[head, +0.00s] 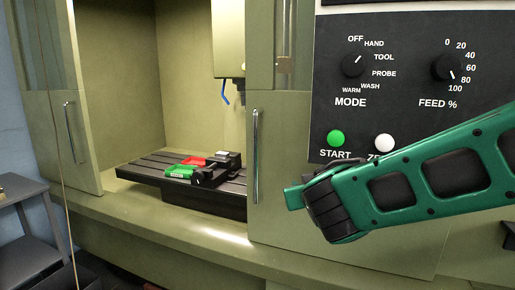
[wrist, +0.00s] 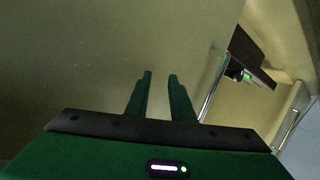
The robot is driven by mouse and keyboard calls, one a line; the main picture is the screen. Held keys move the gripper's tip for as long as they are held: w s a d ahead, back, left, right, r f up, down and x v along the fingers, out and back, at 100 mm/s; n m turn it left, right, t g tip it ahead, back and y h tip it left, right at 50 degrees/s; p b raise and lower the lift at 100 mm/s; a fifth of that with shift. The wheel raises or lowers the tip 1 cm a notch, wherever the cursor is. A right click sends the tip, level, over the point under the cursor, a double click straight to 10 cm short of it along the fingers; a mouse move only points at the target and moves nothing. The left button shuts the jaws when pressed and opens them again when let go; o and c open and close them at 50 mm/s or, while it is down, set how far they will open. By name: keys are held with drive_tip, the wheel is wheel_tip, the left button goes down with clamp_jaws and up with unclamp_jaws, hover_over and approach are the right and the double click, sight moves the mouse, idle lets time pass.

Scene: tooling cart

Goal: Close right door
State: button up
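The right door (head: 310,225) is an olive-green panel of the machine, with a vertical silver bar handle (head: 256,155) near its left edge. A wide opening stands between it and the left door (head: 75,145), which has its own handle (head: 70,126). My gripper (head: 293,198) is to the right of the right door's handle, apart from it. In the wrist view my gripper (wrist: 160,78) shows two green fingers spread apart with nothing between them. The right door fills the wrist view behind them, with its handle (wrist: 213,88) to the right of the fingers.
A black slotted table (head: 145,170) inside the machine carries a vise with green and red parts. A control panel (head: 410,85) with dials and buttons is above my arm. A grey cart (head: 30,240) stands at far left. The doorway between the doors is clear.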

drive_tip(key=a+r+n+t+y, duration=0.1)
drive_tip(key=a+r+n+y, duration=0.15)
drive_tip(key=a, duration=0.75)
drive_tip(key=m+t+y, duration=0.2)
drive_tip(key=m, duration=0.1)
approach(256, 145)
drive_tip(key=x, duration=0.4)
drive_tip(key=shift+x, duration=3.45)
